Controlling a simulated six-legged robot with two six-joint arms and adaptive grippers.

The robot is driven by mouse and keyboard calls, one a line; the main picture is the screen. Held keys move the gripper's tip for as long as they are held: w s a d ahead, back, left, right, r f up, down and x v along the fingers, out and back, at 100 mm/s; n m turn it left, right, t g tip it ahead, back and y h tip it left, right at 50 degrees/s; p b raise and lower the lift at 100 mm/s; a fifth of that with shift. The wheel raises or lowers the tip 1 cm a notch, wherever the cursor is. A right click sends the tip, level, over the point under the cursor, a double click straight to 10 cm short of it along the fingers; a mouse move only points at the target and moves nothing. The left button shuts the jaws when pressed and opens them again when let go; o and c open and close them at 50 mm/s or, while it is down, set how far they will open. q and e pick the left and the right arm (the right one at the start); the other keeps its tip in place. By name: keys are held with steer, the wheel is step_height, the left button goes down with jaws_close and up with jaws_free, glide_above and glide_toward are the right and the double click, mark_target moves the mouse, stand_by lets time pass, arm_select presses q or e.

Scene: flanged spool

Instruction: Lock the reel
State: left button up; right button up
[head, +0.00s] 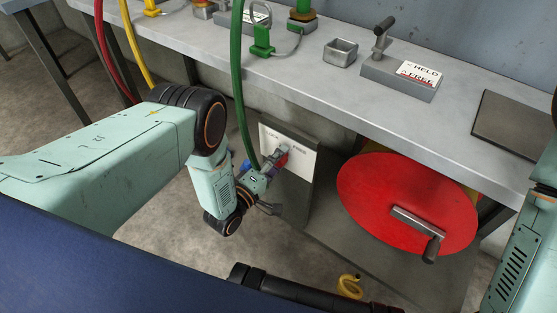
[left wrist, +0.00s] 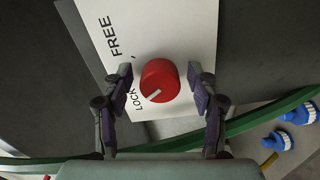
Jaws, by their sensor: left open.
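The red reel (head: 385,200) with a crank handle (head: 420,232) stands under the bench. Left of it is a post with a white FREE/LOCK plate (head: 302,168). On the plate is a red knob (head: 283,160), largely hidden by my left gripper (head: 271,170) in the head view. The left wrist view shows the knob (left wrist: 160,78) whole; its white mark slants on the face, on the side near the word LOCK (left wrist: 135,99). My open left gripper (left wrist: 161,82) has one finger on each side of the knob, with gaps visible. My right gripper is not in view.
On the grey bench (head: 320,85) are a HELD/FREE lever block (head: 400,78), a small metal bin (head: 341,52) and a green connector (head: 262,42). A green hose (head: 237,80) hangs close to my left gripper. A yellow hook (head: 350,287) is low in front.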

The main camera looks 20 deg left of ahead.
arm_select(q)
steer(key=v, duration=1.2)
stand_by(0.3)
